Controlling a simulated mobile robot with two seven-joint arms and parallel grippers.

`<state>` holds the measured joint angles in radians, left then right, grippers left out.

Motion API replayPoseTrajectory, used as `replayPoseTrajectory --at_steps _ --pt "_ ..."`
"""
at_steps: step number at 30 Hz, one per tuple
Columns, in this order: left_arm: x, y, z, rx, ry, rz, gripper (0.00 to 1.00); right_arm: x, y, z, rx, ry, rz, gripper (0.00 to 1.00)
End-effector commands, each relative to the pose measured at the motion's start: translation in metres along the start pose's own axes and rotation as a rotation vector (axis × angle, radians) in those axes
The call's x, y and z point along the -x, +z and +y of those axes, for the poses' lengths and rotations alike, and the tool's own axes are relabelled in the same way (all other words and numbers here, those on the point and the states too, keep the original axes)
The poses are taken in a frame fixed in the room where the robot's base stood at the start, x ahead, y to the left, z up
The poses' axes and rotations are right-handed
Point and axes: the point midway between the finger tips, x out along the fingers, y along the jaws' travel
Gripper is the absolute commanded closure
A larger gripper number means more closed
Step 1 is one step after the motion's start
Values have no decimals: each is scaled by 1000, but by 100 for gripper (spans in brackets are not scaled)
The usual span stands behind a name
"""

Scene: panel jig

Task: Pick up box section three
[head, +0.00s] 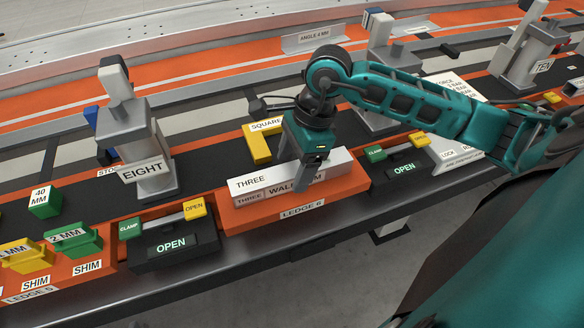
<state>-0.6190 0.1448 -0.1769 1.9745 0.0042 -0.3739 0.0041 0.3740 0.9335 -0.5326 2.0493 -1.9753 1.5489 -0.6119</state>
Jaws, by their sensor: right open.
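Box section three (262,181) is a long pale bar marked THREE on its top and front, with WALL lettering partly covered. It lies on the orange ledge 6 (335,201) near the table's front edge. My right gripper (300,178) is open and points down over the right part of the bar. One finger shows in front of the bar's front face. The other finger is hidden, and I cannot tell whether the finger touches the bar. My left gripper is not in view.
Black clamp units marked OPEN stand left (172,243) and right (402,168) of the ledge. A yellow square (259,148) is behind the bar. A grey post marked EIGHT (147,150) stands at left, near green and yellow shims (75,240).

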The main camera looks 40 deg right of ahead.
Motion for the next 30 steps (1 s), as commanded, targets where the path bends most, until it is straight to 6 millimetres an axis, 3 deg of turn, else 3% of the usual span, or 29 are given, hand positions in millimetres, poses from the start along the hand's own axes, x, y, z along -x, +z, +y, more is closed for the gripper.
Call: replayPoseTrajectory --at_steps 6,27,30 --pt "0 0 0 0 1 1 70 0 0 0 0 0 0 29" --pt "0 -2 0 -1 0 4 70 0 0 0 0 0 -1 96" --pt "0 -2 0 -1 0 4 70 1 0 0 0 -2 -2 100"
